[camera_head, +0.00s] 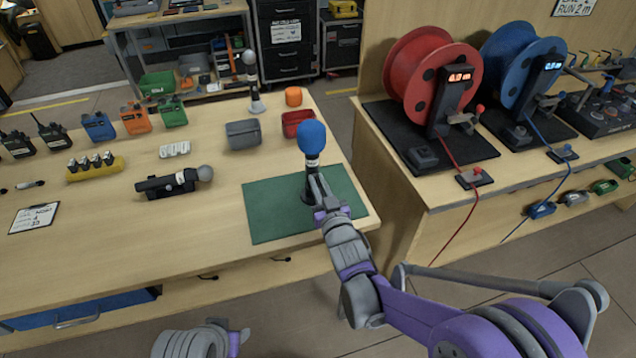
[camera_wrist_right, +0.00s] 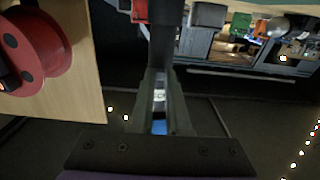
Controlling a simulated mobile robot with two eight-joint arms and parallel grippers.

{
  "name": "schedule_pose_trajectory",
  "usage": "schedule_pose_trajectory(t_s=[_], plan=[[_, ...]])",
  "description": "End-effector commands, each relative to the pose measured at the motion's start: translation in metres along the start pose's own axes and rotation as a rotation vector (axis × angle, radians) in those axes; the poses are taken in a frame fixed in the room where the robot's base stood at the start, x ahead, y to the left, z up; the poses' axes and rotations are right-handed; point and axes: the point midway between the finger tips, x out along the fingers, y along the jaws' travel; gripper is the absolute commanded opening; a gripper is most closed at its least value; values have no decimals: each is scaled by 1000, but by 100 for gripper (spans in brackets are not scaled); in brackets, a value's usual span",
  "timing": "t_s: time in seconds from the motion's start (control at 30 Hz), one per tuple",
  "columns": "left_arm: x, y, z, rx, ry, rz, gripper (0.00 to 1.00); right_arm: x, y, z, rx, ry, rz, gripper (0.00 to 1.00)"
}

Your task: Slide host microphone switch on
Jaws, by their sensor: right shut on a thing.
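A microphone with a blue foam top (camera_head: 312,138) and a dark body is upright over the green mat (camera_head: 268,212) in the head view. A pale band sits just below the foam. My right gripper (camera_head: 313,180) is shut on the microphone's body, below the foam. My fingers hide part of the body, and I cannot make out its switch. In the right wrist view, a pale and blue piece (camera_wrist_right: 159,100) shows between my right fingers (camera_wrist_right: 160,95). Part of my left arm shows at the bottom edge of the head view, but not its fingertips.
A grey-headed microphone (camera_head: 204,173) lies on a dark block left of the mat. Another microphone (camera_head: 252,85) stands behind. A grey bin (camera_head: 243,134) and red bin (camera_head: 298,122) stand behind the mat. Red (camera_head: 412,77) and blue (camera_head: 510,65) cable reels stand right.

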Motion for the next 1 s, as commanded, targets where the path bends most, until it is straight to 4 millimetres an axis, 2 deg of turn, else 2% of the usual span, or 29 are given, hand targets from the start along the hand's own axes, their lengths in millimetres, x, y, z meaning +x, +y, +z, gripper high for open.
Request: schedule_pose_trajectory(t_s=[0.77,0.8,0.9,1.0], plan=[[-5,0,-3,0,2,0,50,0,0,-9,0,0,0,0],[-5,0,-3,0,2,0,50,0,0,-9,0,0,0,16],[-5,0,-3,0,2,0,50,0,0,-9,0,0,0,32],[-5,0,-3,0,2,0,50,0,0,-9,0,0,0,32]])
